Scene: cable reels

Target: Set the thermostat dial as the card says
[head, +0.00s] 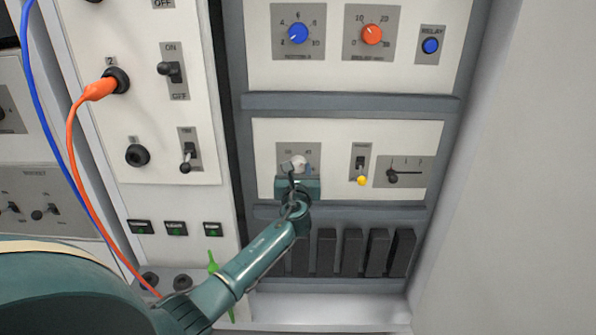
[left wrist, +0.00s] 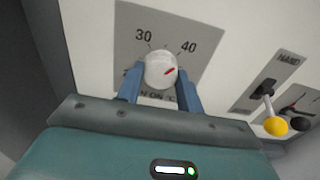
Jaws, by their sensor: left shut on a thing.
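The thermostat dial is a round white knob (left wrist: 161,70) with a red pointer mark, on a grey plate (left wrist: 124,40) marked 30 and 40. My left gripper (left wrist: 160,88) is shut on the knob, one blue finger on each side. In the head view the knob (head: 297,164) shows just above my left gripper (head: 296,180), which hides the lower part of its plate. No card is seen in these frames. My right gripper is not in view.
Right of the dial are a toggle switch with a yellow tip (head: 361,180) and a slider plate (head: 408,172). Above are a blue knob (head: 297,33), an orange knob (head: 371,34) and a relay button (head: 430,46). An orange cable (head: 72,150) hangs at the left.

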